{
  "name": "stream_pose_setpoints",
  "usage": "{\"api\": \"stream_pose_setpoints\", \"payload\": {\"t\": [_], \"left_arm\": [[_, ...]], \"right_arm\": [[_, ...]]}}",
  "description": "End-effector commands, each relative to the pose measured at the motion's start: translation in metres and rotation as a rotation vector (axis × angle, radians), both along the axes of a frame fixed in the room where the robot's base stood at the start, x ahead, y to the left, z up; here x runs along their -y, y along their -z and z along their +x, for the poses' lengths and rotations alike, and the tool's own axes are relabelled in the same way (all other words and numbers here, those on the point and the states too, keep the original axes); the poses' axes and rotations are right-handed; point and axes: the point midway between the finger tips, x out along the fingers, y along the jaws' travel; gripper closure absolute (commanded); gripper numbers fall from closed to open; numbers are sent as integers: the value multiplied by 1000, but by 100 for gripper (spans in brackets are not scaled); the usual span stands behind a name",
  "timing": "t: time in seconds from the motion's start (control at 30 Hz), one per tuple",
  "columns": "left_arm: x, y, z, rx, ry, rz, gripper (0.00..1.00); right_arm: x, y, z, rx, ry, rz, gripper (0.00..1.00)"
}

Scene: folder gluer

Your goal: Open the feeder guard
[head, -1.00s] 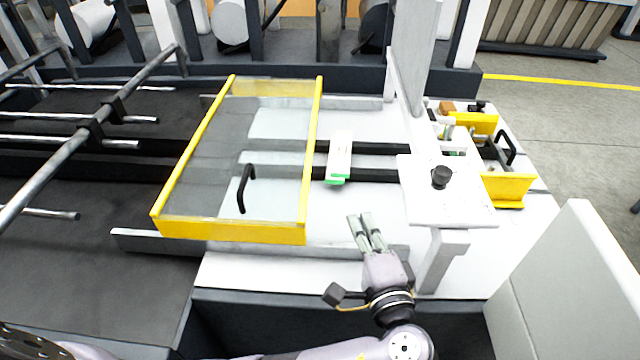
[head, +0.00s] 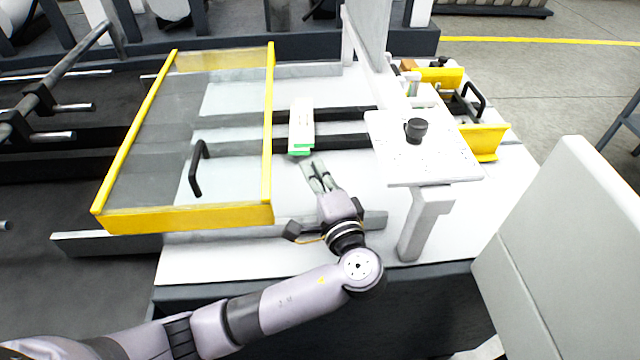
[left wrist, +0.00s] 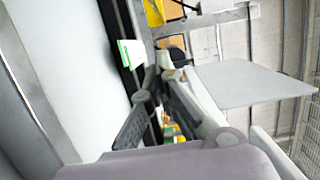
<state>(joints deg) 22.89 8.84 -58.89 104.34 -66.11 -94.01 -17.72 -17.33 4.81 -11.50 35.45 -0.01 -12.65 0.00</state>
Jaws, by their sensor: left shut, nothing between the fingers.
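The feeder guard (head: 185,218) is a clear panel in a yellow frame, lying low over the feeder bed at the left of the head view. Its black bar handle (head: 197,168) stands near its right front part. My left gripper (head: 313,168) is to the right of the guard, over the white bed, apart from both guard and handle. Its fingers are shut and empty, and they point away from me, just in front of a carton. The fingers also show in the left wrist view (left wrist: 150,100). My right gripper is not in view.
A white carton with a green end (head: 301,122) lies on the bed beyond my left gripper. A white plate with a black knob (head: 416,130) stands to the right on a post. A second yellow guard with a handle (head: 485,140) is farther right. A grey cabinet (head: 550,250) stands front right.

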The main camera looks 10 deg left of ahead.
Motion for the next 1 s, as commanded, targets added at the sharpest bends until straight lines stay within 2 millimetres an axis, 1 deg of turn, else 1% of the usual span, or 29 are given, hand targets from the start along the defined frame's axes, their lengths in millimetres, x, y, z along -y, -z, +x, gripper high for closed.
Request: {"api": "stream_pose_setpoints", "payload": {"t": [0.03,0.1,0.13,0.17,0.2,0.3,0.4,0.57,0.87,0.93,1.0], "left_arm": [[-7,-3,10,2,-4,4,100],[-14,-2,23,2,-2,3,100],[-18,-3,28,3,-4,3,100],[-22,-2,29,-1,-4,3,100],[-29,-2,25,-1,-2,3,100],[-41,-1,21,-1,0,2,100],[-49,0,18,-2,0,1,100],[-54,0,16,-1,1,-1,100],[-55,1,16,-2,0,-1,100],[-59,1,15,-3,-1,-1,100],[-70,1,12,-5,-4,1,100]], "right_arm": [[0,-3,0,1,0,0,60],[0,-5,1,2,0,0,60],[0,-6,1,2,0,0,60],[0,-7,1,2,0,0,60],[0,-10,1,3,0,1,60],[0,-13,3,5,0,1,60],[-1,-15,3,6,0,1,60],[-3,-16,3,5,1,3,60],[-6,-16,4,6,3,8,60],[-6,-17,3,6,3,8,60],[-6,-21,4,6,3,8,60]]}}
